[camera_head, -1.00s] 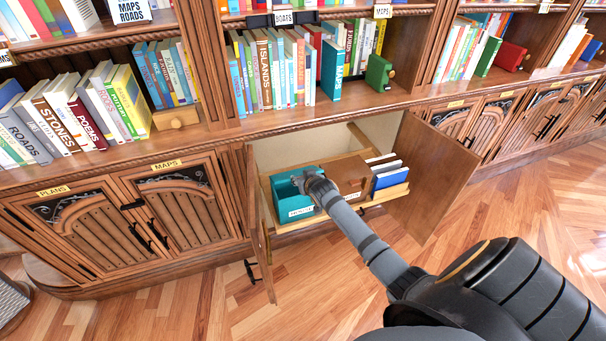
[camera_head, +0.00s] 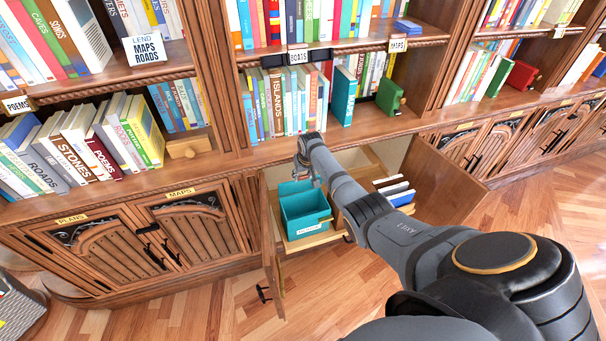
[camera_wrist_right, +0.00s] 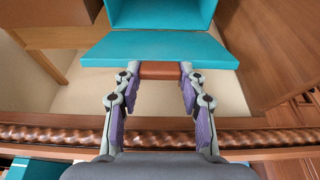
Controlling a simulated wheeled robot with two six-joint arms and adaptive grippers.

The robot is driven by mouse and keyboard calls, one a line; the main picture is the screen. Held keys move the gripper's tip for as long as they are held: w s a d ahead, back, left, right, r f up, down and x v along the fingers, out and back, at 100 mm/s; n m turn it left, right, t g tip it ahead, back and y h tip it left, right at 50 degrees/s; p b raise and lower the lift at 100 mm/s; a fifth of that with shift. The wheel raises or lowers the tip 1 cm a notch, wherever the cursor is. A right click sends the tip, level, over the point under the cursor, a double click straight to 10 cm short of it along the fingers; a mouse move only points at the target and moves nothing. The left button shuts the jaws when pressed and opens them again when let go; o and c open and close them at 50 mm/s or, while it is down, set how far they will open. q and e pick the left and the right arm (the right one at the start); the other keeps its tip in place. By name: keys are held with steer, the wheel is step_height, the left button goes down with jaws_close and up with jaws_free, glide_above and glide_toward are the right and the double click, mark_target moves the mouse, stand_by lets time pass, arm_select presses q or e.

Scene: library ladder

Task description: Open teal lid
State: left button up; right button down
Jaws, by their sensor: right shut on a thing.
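The teal box (camera_head: 304,219) sits on a pulled-out shelf in the open lower cabinet, its label facing front. Its inside shows from above, and the teal lid (camera_head: 296,187) is raised at its back edge. In the right wrist view the lid (camera_wrist_right: 160,49) reaches from the box toward my fingers, with a brown tab (camera_wrist_right: 160,70) at its edge. My right gripper (camera_wrist_right: 160,72) has its fingers on either side of this tab and is shut on it. In the head view my right gripper (camera_head: 316,180) is partly hidden by its own arm. My left gripper is not in view.
Open cabinet doors stand at the left (camera_head: 272,255) and right (camera_head: 447,185). Several books (camera_head: 395,190) lie on the shelf right of the box, partly behind my arm. The bookshelf ledge (camera_head: 240,158) runs just above the opening.

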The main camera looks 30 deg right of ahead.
steer(key=shift+w+r, duration=0.25)
steer(key=shift+r, duration=0.05)
stand_by(0.8)
steer(key=c, duration=1)
jaws_free()
steer(key=shift+o, duration=1.2)
steer(key=shift+s, duration=0.15)
steer(key=v, duration=1.1)
steer(key=shift+s+r, duration=0.15)
steer(key=shift+r, duration=0.25)
